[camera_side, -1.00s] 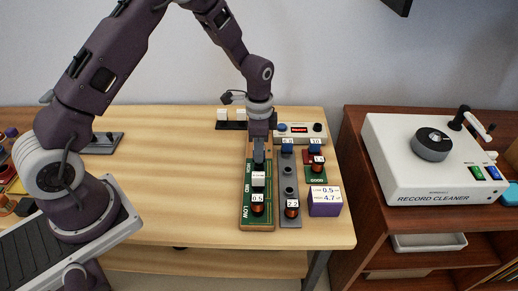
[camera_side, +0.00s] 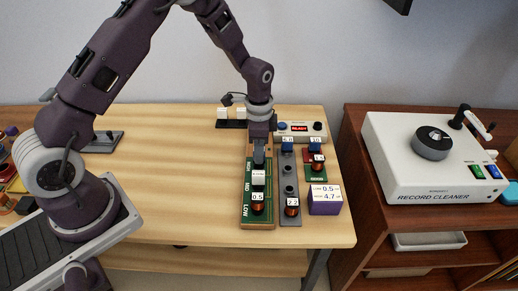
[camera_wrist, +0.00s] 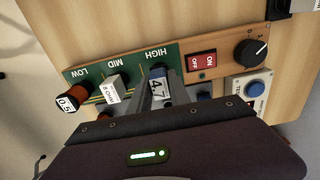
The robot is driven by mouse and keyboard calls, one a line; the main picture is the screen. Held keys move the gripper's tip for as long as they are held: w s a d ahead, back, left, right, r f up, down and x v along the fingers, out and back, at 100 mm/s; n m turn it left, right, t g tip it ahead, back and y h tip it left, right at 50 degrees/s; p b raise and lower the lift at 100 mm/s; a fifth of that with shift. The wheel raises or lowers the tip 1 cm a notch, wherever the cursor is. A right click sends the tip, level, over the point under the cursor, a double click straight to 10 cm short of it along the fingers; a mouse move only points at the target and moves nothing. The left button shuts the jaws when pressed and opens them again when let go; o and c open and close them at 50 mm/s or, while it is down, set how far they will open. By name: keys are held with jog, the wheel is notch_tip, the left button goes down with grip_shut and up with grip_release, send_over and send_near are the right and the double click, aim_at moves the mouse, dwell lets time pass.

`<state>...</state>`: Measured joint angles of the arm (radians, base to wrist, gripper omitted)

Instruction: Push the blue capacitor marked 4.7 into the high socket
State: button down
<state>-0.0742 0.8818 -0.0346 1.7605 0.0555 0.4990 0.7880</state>
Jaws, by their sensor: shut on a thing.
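My gripper (camera_side: 259,158) points down at the far, HIGH end of the green board (camera_side: 246,215). In the wrist view, my gripper (camera_wrist: 160,95) is shut on the blue capacitor marked 4.7 (camera_wrist: 159,88), which is upright beside the HIGH label. The fingers and capacitor cover the high socket, so I cannot tell how deep the capacitor sits. In the side view the fingers hide the capacitor. A white part (camera_side: 258,178) stands at MID, and a copper coil marked 0.5 (camera_side: 257,208) stands at LOW.
A grey tray (camera_side: 290,222) to the right holds a coil marked 2.2 (camera_side: 292,208) and a blue capacitor (camera_side: 287,145). A purple box (camera_side: 325,207) reads 0.5 and 4.7. A red switch (camera_wrist: 201,62) and black knob (camera_wrist: 250,52) are close by.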

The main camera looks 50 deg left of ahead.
jog(key=shift+f, duration=0.5)
dwell(0.8)
jog(key=c, duration=1.1)
grip_release()
jog(key=shift+r, duration=3.8)
jog(key=shift+r, duration=0.1)
